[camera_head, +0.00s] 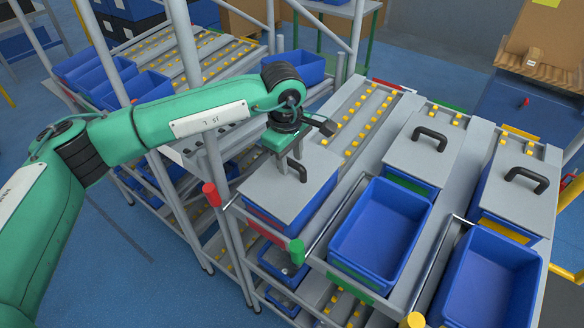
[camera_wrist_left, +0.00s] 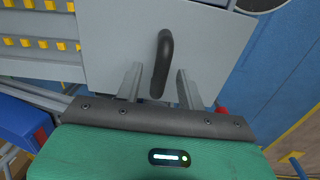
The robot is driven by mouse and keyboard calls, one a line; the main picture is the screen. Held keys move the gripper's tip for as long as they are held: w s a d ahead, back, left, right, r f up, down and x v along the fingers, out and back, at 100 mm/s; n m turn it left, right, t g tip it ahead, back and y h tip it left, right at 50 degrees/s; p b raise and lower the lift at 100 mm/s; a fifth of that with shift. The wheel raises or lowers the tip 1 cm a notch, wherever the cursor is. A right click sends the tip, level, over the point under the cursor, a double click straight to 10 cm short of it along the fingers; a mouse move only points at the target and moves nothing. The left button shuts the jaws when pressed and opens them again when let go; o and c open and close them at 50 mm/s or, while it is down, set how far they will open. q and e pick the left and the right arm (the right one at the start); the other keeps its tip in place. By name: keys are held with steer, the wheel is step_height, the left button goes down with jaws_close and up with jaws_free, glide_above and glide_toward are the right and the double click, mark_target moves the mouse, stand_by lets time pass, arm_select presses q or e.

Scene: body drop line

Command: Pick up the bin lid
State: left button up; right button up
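Three grey lids with black arched handles show in the head view. The left lid (camera_head: 278,201) lies on a blue bin (camera_head: 313,207) with a red label. The middle lid (camera_head: 417,158) and right lid (camera_head: 516,192) lie on bins farther right. My left gripper (camera_head: 289,158) is over the left lid at its handle (camera_head: 301,172), partly hiding it. In the left wrist view my left gripper's fingers (camera_wrist_left: 159,87) are open, one on each side of the handle (camera_wrist_left: 162,62), with gaps between. My right gripper is out of view.
Two open, empty blue bins (camera_head: 346,229) (camera_head: 535,281) stand on the rack's front edge, right of the left lid. Roller lanes with yellow wheels (camera_head: 361,117) run behind. Metal posts (camera_head: 218,165) and a red-capped bar end (camera_head: 209,194) stand close left of my gripper.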

arm_select(q)
steer(key=shift+f, duration=0.6)
steer(key=shift+d+f, duration=0.1)
steer(key=shift+f, duration=0.3)
steer(key=shift+w, duration=0.1)
jaws_close()
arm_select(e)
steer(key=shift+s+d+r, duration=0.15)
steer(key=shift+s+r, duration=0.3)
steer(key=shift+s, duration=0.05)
arm_select(q)
steer(key=shift+r, duration=0.15)
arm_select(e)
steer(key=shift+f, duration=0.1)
